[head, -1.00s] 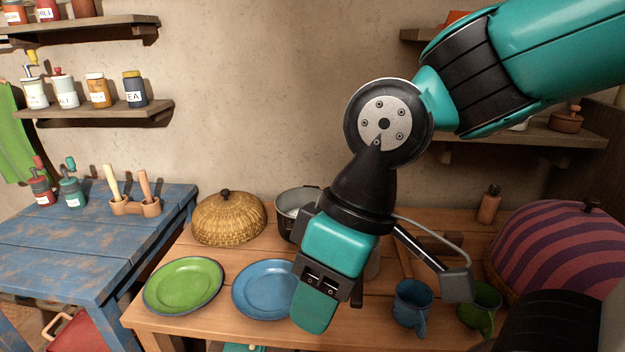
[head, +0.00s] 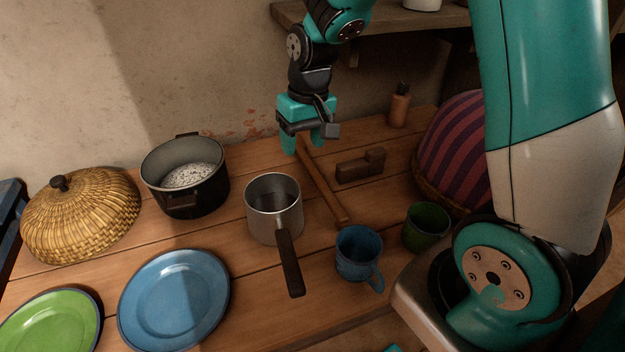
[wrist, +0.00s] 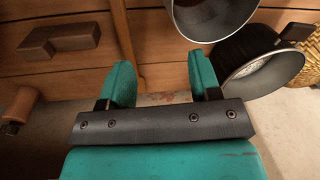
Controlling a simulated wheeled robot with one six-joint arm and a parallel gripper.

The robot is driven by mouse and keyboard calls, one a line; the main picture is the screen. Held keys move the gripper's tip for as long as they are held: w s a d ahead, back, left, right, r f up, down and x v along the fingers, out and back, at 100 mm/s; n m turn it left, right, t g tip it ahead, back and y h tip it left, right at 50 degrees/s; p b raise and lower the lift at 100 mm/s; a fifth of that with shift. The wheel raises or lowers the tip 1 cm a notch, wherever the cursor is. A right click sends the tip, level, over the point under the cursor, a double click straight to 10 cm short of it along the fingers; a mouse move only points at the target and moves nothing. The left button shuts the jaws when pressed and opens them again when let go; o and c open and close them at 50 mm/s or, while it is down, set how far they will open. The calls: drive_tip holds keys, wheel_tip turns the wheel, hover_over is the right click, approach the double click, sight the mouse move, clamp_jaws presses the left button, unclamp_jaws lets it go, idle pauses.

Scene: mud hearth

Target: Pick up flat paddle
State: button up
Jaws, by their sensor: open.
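A long, narrow wooden piece (head: 324,184), which looks like the flat paddle, lies on the wooden table between the metal saucepan and a dark brown block. Its far end is partly hidden by my gripper (head: 303,146). The gripper is open and empty, pointing down over that far end. In the wrist view the paddle (wrist: 122,32) runs from the top edge down between the two teal fingers (wrist: 162,80), nearer the left finger. I cannot tell how high the fingertips are above it.
The saucepan (head: 262,216) and black pot (head: 185,190) stand left of the paddle. The brown block (head: 360,166), blue mug (head: 357,262), green mug (head: 425,232) and striped dome (head: 459,140) are to its right. A shelf (head: 400,28) hangs behind the arm.

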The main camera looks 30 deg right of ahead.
drive_tip(key=m+h+b, duration=0.1)
drive_tip(key=m, duration=0.1)
hover_over(318, 175)
drive_tip(key=f, duration=0.8)
drive_tip(key=shift+s+f, duration=0.2)
drive_tip(key=shift+s, duration=0.15)
drive_tip(key=f, duration=0.7)
drive_tip(key=shift+w+a+f, duration=0.1)
drive_tip(key=shift+w+f, duration=0.2)
drive_tip(key=shift+w, duration=0.05)
clamp_jaws()
drive_tip(key=shift+p, duration=0.3)
